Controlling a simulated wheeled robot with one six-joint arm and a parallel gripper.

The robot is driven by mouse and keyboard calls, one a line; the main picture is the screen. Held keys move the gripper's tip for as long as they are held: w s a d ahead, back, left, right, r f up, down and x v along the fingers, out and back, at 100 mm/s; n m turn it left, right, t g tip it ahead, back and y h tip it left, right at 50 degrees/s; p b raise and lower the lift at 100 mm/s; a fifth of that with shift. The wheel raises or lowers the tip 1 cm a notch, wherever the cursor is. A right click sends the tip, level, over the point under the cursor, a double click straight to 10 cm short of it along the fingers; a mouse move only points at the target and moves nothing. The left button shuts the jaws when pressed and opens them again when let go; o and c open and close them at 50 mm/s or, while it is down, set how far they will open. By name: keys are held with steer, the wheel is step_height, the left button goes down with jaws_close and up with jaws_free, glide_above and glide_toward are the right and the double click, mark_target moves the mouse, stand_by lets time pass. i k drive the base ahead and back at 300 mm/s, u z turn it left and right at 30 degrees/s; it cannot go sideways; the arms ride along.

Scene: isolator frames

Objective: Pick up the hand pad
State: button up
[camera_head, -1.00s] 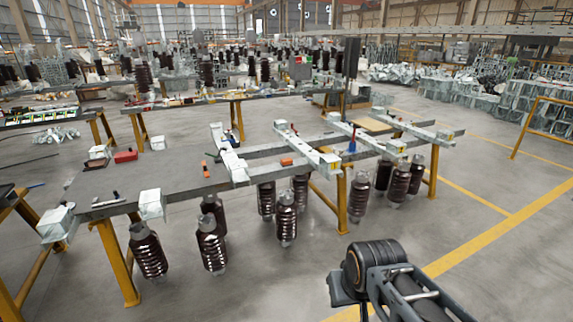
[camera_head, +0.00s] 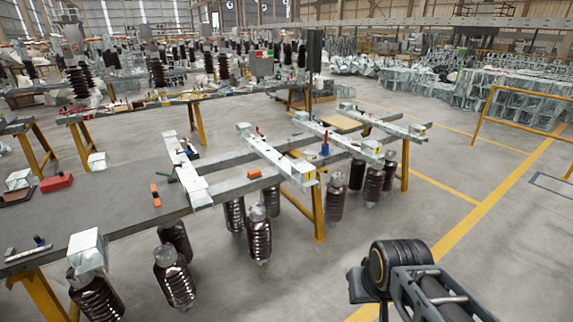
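I cannot tell for sure which thing is the hand pad. A dark brownish flat item (camera_head: 15,197) lies at the left picture edge on the grey worktable (camera_head: 110,200); it could be the pad, but it is small and partly cut off. A red box (camera_head: 56,182) sits beside it, to its right. Part of my arm (camera_head: 425,283) shows at the lower right, over the floor and well apart from the table. My gripper's fingers do not show.
An orange item (camera_head: 155,195) and a screwdriver-like tool (camera_head: 42,241) lie on the table. White metal beams (camera_head: 275,155) rest across its right part. Brown ribbed insulators (camera_head: 175,277) hang or stand below its edge. The floor right of it is clear up to a yellow frame (camera_head: 482,117).

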mark_target(255, 174)
steer(key=z, duration=0.25)
steer(key=i, duration=1.45)
steer(key=u, duration=0.85)
steer(key=i, duration=1.35)
steer(key=u, duration=0.85)
